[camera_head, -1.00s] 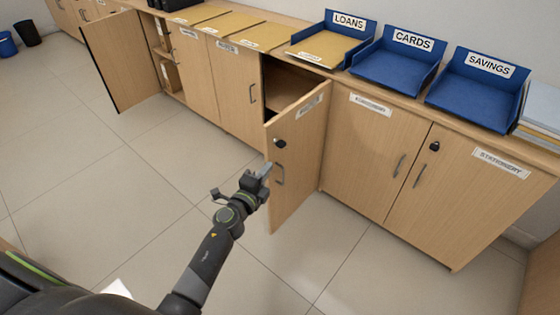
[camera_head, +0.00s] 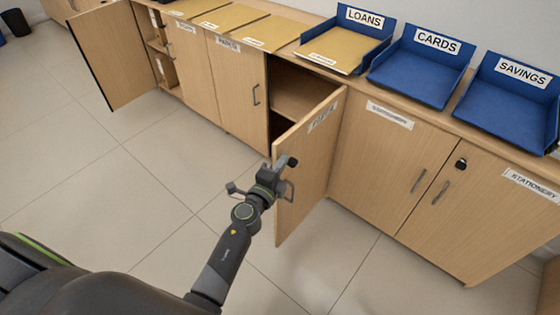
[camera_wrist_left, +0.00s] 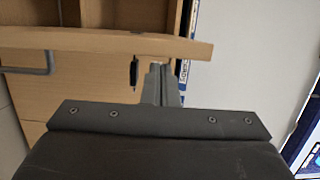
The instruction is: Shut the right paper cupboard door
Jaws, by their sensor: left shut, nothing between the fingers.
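The right paper cupboard door (camera_head: 312,170) stands open, swung out from its hinged right side, with a white label near its top. The dark cupboard interior (camera_head: 295,95) shows behind it. My left gripper (camera_head: 288,162) is shut and empty, overlapping the door's outer face near its free edge. It hides the lock, and part of the handle shows beside it. In the left wrist view the shut fingers (camera_wrist_left: 162,85) point at the door (camera_wrist_left: 100,42), whose top edge crosses the picture. I cannot tell whether they touch it. My right gripper is out of view.
Another cupboard door (camera_head: 115,55) stands open at the far left. Blue trays (camera_head: 418,75) and tan folders (camera_head: 272,33) lie on the counter top. Closed stationery doors (camera_head: 385,165) are to the right. The tiled floor (camera_head: 150,190) in front is clear.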

